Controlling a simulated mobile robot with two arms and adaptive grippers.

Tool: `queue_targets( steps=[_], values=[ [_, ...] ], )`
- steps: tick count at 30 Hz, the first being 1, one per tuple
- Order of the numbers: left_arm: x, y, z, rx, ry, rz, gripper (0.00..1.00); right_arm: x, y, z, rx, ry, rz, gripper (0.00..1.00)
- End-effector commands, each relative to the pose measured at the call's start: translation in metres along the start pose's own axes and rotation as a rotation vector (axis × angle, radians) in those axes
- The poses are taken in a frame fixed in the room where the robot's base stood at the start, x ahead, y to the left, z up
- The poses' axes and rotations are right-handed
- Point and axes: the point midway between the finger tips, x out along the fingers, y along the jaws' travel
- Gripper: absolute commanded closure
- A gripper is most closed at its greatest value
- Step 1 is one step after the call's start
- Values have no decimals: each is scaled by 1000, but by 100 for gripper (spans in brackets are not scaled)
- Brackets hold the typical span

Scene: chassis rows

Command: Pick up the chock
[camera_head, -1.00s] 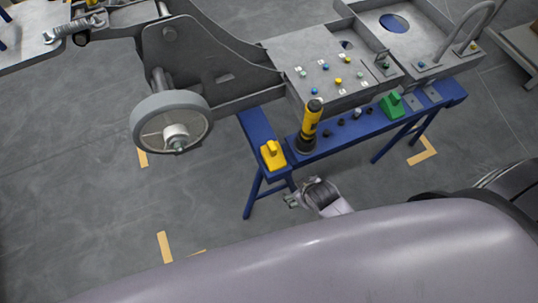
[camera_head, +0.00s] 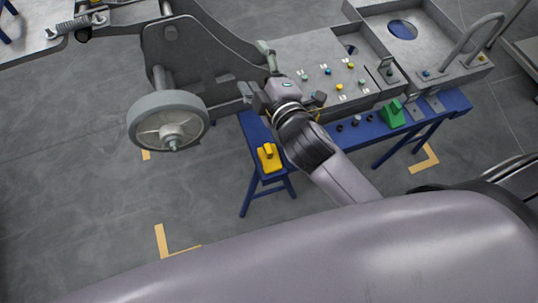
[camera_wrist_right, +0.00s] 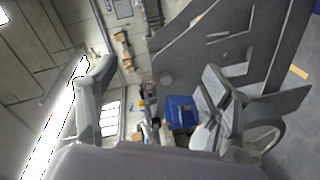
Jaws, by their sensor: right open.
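Two small wedge-like blocks rest on the blue stand and could be the chock. The yellow block (camera_head: 268,157) sits on the stand's left end, and the green block (camera_head: 391,113) sits farther right. My right gripper (camera_head: 256,70) is open and empty, raised beyond the yellow block near the grey chassis plate. In the right wrist view its two fingers (camera_wrist_right: 155,80) are spread apart with nothing between them. Neither block can be made out clearly in that view. My left gripper is not in view.
The blue stand (camera_head: 440,108) runs beside the grey chassis (camera_head: 215,72). A wheel (camera_head: 168,122) stands out at the chassis's left. Several small dark knobs sit between the blocks. The floor at left is clear.

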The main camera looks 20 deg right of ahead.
Motion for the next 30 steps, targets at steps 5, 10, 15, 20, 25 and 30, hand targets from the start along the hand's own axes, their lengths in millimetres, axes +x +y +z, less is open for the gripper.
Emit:
queue_targets(
  steps=[5, 10, 15, 20, 25, 30],
  values=[
    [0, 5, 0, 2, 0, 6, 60, 2, 56, -122, -555, 372, 376, 27],
    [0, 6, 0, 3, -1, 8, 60, -57, 26, -241, -1293, 797, 894, 27],
    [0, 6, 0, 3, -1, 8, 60, -103, -90, -245, -2006, 1258, 1429, 27],
    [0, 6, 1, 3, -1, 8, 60, -84, -176, -133, 1848, -1365, -1353, 27],
    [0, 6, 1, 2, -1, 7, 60, -40, -175, 2, 1306, -1293, -974, 27],
    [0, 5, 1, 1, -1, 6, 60, -20, -151, 67, 1062, -1296, -800, 27]
  ],
)
